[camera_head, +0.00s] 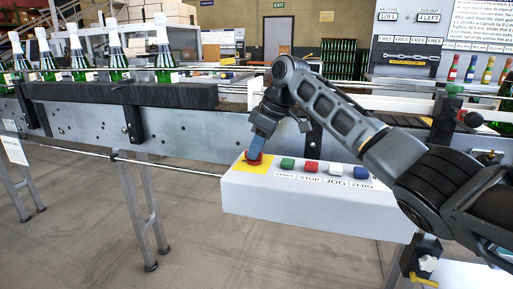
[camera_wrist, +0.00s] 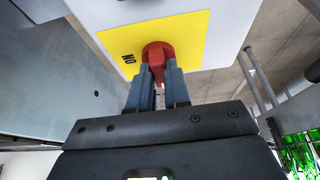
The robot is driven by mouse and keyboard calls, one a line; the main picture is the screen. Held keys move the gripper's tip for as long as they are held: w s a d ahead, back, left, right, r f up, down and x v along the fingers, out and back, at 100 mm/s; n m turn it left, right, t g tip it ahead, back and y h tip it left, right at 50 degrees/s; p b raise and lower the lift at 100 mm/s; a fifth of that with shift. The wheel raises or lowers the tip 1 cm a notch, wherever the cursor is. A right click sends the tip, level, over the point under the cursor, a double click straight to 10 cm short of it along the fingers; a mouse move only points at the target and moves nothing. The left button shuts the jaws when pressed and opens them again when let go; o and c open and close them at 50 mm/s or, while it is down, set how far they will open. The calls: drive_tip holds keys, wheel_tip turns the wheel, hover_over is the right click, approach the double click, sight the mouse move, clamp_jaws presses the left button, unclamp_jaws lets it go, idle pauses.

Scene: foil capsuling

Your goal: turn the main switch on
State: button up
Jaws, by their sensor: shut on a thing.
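The main switch is a red rotary knob (camera_wrist: 156,56) on a yellow plate (camera_wrist: 185,38), with the word ON printed to the left of the knob in the wrist view. In the head view the red knob (camera_head: 254,158) shows at the left end of a white control box (camera_head: 300,205). My gripper (camera_wrist: 161,75) has its two blue-grey fingers on either side of the knob's handle and is shut on it. In the head view my gripper (camera_head: 256,149) comes down on the knob from above and partly hides it.
Green START (camera_head: 287,164), red STOP (camera_head: 311,167), white JOG (camera_head: 336,169) and blue ZERO (camera_head: 361,172) buttons sit in a row right of the switch. Behind runs a conveyor (camera_head: 190,130) with several green bottles (camera_head: 76,55) at left. The floor in front is clear.

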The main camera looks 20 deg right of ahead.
clamp_jaws()
